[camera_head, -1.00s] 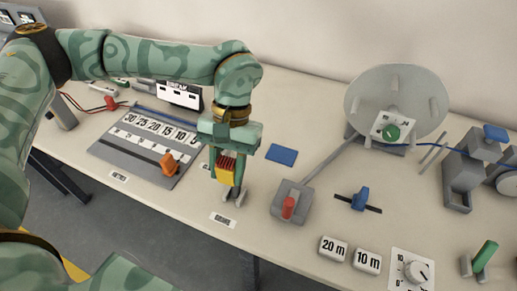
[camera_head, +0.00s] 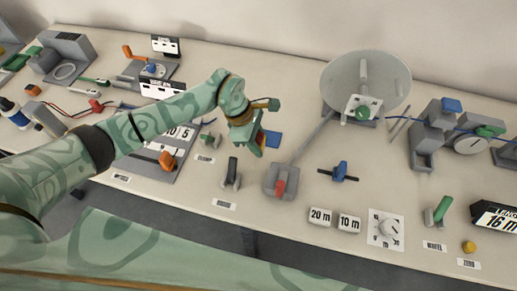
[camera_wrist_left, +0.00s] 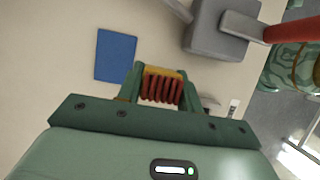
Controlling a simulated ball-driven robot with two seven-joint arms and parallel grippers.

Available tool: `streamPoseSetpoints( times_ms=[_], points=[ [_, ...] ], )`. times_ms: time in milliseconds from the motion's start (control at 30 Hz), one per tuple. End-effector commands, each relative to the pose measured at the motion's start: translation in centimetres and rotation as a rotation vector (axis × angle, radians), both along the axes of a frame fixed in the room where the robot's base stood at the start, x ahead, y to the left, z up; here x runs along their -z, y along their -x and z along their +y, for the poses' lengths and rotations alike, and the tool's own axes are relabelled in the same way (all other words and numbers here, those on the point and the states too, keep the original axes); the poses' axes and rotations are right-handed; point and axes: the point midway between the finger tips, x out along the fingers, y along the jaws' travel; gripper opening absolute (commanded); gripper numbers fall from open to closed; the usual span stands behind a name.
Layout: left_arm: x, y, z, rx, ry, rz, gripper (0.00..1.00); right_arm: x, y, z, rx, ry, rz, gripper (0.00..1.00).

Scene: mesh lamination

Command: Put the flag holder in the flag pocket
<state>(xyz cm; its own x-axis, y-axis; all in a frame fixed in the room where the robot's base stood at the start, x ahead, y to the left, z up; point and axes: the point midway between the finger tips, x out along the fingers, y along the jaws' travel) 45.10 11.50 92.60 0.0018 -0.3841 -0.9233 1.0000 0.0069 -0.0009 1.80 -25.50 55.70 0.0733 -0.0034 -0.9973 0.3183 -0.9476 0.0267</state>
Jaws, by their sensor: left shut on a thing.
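My left gripper (camera_head: 256,143) is shut on a small red-ribbed and yellow piece, which I take for the flag holder (camera_wrist_left: 162,87). In the left wrist view it sits between the two green fingers. In the head view it is mostly hidden, with only a little yellow and red showing. The gripper is just left of a flat blue rectangle (camera_head: 273,139), also in the left wrist view (camera_wrist_left: 115,55). I cannot tell which thing is the flag pocket; a dark upright piece on a grey base (camera_head: 232,173) stands left of the gripper. My right gripper is not in view.
A grey box with a red lever (camera_head: 281,185) and long rod stands right of the gripper, also in the left wrist view (camera_wrist_left: 225,30). A clear disc (camera_head: 385,75) stands behind. A blue slider knob (camera_head: 340,171) is farther right. A grey number board (camera_head: 150,165) lies left.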

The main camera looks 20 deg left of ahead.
Motion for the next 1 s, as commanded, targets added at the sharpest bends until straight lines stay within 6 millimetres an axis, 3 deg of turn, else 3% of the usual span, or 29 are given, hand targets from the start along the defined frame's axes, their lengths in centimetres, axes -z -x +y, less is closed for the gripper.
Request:
streamPoseSetpoints(
  times_ms=[233,600,633,700,1000],
  points=[
    [3.5,0.1,-0.1,0.002,0.001,0.004,0.10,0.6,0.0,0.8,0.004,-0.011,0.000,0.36],
    [4.0,0.0,0.0,0.003,0.000,0.000,0.10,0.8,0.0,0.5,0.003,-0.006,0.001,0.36],
    [4.0,0.0,0.0,0.003,0.000,0.000,0.41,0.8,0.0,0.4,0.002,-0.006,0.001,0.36],
    [3.9,0.1,0.0,0.003,0.000,0.000,0.58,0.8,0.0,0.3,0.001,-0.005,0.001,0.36],
    [3.6,0.1,0.0,0.003,0.000,0.000,0.58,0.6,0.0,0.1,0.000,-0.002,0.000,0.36]
  ],
)
